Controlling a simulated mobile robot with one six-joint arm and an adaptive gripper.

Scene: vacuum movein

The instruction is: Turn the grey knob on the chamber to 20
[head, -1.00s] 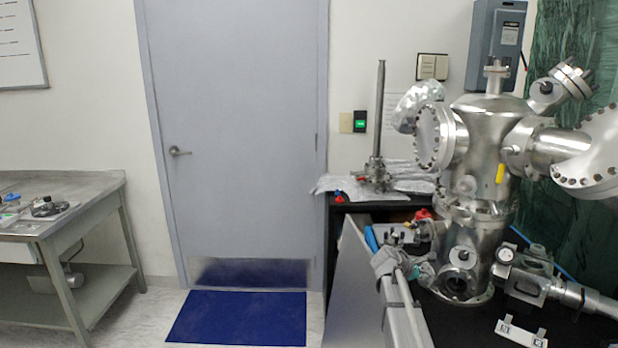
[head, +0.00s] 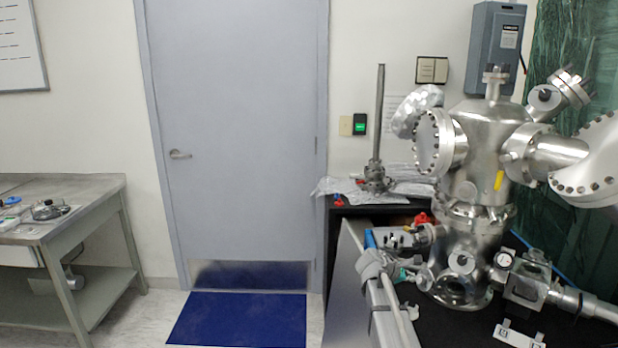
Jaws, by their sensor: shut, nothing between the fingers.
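The steel vacuum chamber (head: 480,150) stands on the black bench at the right of the head view. On its lower left side is a grey valve-like fitting (head: 405,239) with small dark round parts. I cannot tell for sure which part is the grey knob, and no scale or number is readable. My gripper (head: 420,274) is shut and empty, low at the chamber's lower left, below that fitting. I cannot tell whether the fingertips touch the chamber.
A red part (head: 423,218) sits above the grey fitting. A small round gauge (head: 503,259) and a horizontal pipe (head: 590,305) lie to the right. A white bracket (head: 519,334) lies on the bench. A blue mat (head: 237,318) lies before the door.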

